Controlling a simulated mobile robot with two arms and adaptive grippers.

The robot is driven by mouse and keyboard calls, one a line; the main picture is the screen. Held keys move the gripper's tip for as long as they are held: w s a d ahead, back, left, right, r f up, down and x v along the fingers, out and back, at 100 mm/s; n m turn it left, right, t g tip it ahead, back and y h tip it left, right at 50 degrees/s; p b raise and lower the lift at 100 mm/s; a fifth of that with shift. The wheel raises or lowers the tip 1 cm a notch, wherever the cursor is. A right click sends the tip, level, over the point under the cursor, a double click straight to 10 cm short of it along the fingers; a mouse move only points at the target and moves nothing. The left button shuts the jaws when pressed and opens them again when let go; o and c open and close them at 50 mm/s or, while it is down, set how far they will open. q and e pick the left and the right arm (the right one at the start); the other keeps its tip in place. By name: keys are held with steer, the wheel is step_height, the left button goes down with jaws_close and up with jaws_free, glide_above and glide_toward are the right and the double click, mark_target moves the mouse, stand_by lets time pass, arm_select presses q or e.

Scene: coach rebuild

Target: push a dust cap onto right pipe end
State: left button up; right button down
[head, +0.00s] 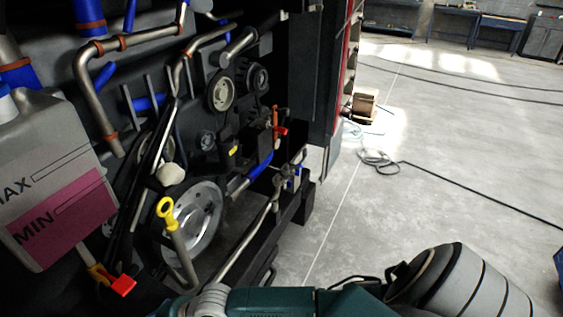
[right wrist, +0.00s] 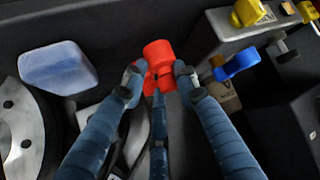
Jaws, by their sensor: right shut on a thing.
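A red dust cap (right wrist: 157,55) is in the right wrist view, between the fingertips of my right gripper (right wrist: 158,78). The gripper is shut on it, with blue-sleeved fingers on both sides and another below. Part of the cap is hidden by the fingertips. In the head view my right arm crosses the bottom edge, and its gripper is not shown there. A bent metal pipe (head: 88,78) with orange-brown bands and a short grey tube (head: 240,43) are on the engine. I cannot tell which is the right pipe end. My left gripper is not in view.
A tank marked MAX and MIN (head: 50,180) stands at the left. A yellow dipstick handle (head: 166,207) sticks up before a wheel. In the right wrist view a pale blue block (right wrist: 60,67) and a blue lever (right wrist: 238,63) flank the cap. Open floor (head: 450,150) lies right.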

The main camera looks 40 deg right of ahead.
step_height(320, 180, up, 5)
steer(key=p, duration=0.4)
steer(key=shift+f, duration=0.1)
